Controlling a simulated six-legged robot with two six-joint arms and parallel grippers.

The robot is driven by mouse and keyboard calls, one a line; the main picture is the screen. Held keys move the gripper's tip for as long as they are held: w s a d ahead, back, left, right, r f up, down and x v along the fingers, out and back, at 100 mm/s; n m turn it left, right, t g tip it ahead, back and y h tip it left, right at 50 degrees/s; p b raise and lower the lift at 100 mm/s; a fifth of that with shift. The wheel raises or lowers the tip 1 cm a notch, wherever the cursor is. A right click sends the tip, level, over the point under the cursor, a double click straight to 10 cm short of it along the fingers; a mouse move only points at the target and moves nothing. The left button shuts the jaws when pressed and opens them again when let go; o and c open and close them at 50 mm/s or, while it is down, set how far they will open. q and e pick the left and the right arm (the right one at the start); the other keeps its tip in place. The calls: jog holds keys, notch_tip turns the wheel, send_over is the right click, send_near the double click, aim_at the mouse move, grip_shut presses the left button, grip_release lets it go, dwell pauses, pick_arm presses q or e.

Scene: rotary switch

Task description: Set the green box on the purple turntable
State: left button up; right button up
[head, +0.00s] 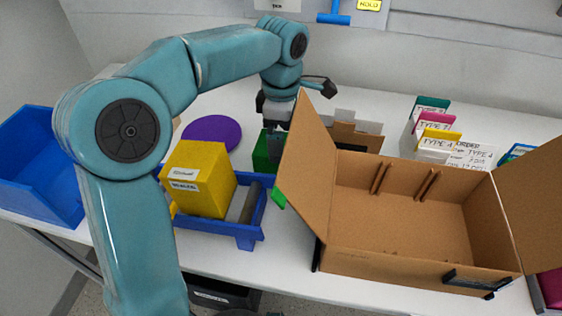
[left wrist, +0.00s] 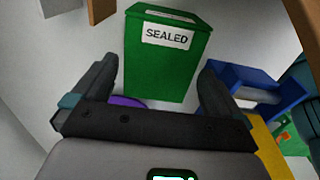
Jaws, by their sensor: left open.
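The green box (head: 262,153) stands on the table in the head view, partly hidden by the cardboard flap and my gripper. In the left wrist view the green box (left wrist: 158,72) carries a white label reading SEALED. My left gripper (head: 276,125) is above and beside it in the head view. In the left wrist view the open fingers point at the box, one towards each side; contact cannot be told. The purple turntable (head: 214,132) is a flat, empty-looking disc to the left of the green box. A sliver of it shows in the left wrist view (left wrist: 127,101). My right gripper is not in view.
An open cardboard box (head: 400,225) fills the right front, its left flap (head: 305,165) rising close to the green box. A blue tray (head: 247,231) holds a yellow box (head: 198,180) in front of the turntable. A blue bin (head: 35,165) is at far left. Labelled cards stand at back right.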

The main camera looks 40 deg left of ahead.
pick_arm(q)
notch_tip(320, 180, down, 7)
jog(key=shift+b, duration=0.75)
jog(key=c, duration=1)
jog(key=shift+o, duration=0.2)
jog(key=shift+r, duration=0.15)
